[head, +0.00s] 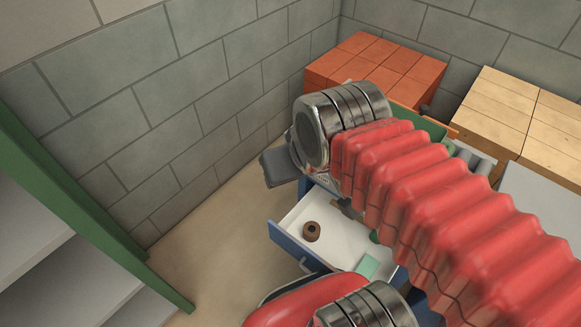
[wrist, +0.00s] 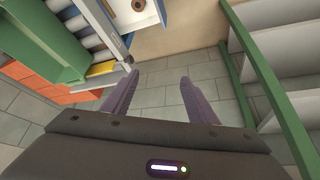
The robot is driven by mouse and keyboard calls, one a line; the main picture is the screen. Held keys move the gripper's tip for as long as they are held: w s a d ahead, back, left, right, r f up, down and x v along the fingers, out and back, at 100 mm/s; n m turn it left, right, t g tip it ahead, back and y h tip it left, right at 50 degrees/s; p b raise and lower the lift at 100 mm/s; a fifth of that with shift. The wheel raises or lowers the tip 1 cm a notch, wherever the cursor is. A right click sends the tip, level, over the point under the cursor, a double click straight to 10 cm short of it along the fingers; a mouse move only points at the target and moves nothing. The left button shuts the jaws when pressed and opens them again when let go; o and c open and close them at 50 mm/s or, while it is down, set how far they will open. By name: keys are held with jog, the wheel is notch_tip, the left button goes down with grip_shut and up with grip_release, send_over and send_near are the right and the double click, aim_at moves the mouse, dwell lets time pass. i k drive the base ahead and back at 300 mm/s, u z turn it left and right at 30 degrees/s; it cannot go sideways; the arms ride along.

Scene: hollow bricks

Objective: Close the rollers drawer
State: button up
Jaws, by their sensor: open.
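An open drawer (head: 284,238) with a blue front and white inside shows at lower centre of the head view. It holds a brown ring-shaped piece (head: 311,231) and a pale green block (head: 370,265). The brown piece also shows at the top of the wrist view (wrist: 138,5). Grey rods like rollers (wrist: 92,38) lie beside a green panel at the upper left of the wrist view. No label shows which drawer is the rollers one. My gripper (wrist: 159,76) is open and empty, its fingers over floor, apart from the drawer. My arm hides part of the drawer unit in the head view.
Orange bricks (head: 375,65) and tan bricks (head: 500,105) are stacked at the back right. A green-edged shelf (head: 85,200) stands at the left. Bare floor (head: 205,240) lies between shelf and drawer. A block wall (head: 200,80) closes the back.

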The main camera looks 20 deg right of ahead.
aim_at(343, 242)
jog(key=u, duration=0.2)
jog(key=k, duration=1.45)
jog(key=z, duration=0.3)
jog(key=i, duration=1)
